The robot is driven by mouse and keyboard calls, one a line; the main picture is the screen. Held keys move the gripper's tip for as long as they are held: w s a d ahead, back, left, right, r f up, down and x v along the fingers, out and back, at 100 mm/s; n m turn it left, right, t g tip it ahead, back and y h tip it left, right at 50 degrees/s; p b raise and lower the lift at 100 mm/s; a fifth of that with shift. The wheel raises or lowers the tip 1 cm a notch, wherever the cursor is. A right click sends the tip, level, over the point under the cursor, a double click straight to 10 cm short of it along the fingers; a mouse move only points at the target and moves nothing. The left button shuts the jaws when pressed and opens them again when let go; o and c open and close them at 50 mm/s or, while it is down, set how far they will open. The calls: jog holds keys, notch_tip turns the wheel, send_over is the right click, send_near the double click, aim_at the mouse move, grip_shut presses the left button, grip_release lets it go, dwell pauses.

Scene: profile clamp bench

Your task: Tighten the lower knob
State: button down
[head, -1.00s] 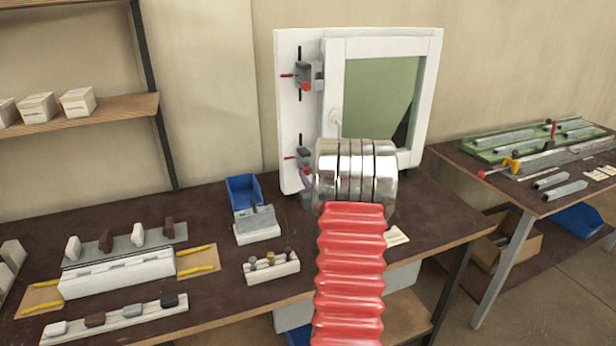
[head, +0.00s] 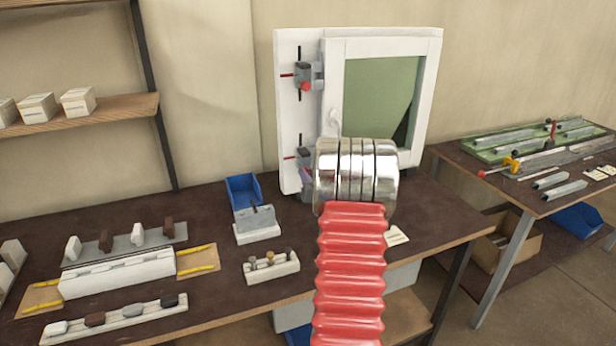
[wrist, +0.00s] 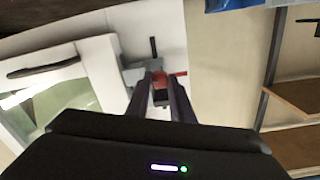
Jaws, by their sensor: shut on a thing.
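A white window frame (head: 433,85) stands upright on the bench with a white side board (head: 287,120). The upper clamp (head: 315,75) on that board is grey with a red knob (head: 304,86). The lower clamp (head: 304,155) is below it, partly covered by my wrist. In the wrist view, my gripper (wrist: 161,85) has its two dark fingers on either side of the red lower knob (wrist: 160,77), shut on it. The grey clamp body (wrist: 133,73) is just left of the fingers. The contact is hidden in the head view.
A blue bin (head: 242,188), a grey block on a white base (head: 257,230) and a small rack of knobs (head: 270,266) stand left of my arm. A long white fixture (head: 118,275) lies further left. A second table (head: 540,200) is at the right.

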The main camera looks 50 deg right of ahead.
jog(key=shift+w+r+m, duration=0.1)
jog(key=shift+m, duration=1.3)
jog(key=c, duration=1.6)
grip_release()
jog(key=shift+o, duration=0.2)
jog(key=v, duration=1.4)
